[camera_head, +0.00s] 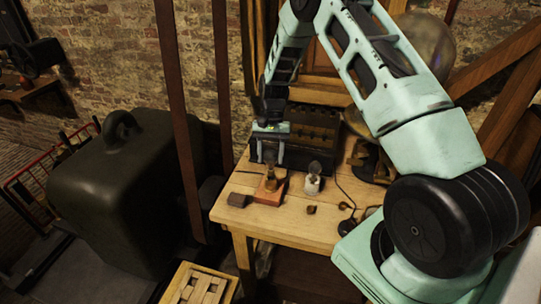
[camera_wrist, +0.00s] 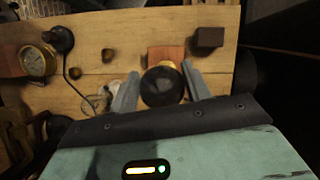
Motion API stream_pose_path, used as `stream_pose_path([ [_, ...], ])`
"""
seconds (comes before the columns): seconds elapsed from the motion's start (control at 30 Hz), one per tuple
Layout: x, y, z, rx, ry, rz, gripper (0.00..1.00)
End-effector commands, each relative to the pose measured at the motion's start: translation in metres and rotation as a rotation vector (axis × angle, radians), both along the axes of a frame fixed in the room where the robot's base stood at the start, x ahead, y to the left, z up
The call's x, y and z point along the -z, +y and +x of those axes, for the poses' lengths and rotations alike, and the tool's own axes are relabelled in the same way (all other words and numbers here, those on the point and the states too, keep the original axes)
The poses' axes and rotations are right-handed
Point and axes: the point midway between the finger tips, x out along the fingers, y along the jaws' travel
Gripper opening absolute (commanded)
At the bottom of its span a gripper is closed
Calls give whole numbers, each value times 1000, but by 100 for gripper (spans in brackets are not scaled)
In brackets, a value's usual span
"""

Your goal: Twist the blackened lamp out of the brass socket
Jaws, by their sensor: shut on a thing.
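The blackened lamp (camera_wrist: 162,86) is a dark round bulb between my fingers in the wrist view. My gripper (camera_wrist: 161,88) is shut on it, one finger on each side. In the head view my gripper (camera_head: 269,160) points down over the table, above the brass socket (camera_head: 271,183). The socket stands on a reddish wooden block (camera_head: 265,195), whose edge shows in the wrist view (camera_wrist: 165,53). The lamp mostly hides the socket there, so I cannot tell whether the lamp is still seated.
A clear lamp on a pale base (camera_head: 313,184) stands close to the right. A black cable and a brass gauge (camera_wrist: 37,61) are farther off. Dark boxes (camera_head: 315,128) stand behind.

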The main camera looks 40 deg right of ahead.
Motion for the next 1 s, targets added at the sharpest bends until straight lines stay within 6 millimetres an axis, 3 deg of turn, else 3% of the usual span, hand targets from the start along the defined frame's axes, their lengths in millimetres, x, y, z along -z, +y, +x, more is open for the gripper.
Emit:
stream_pose_path([
  [0.5,-41,0,0,0,-1,-1,21],
  [1.0,-36,3,-2,-19,0,-1,20],
])
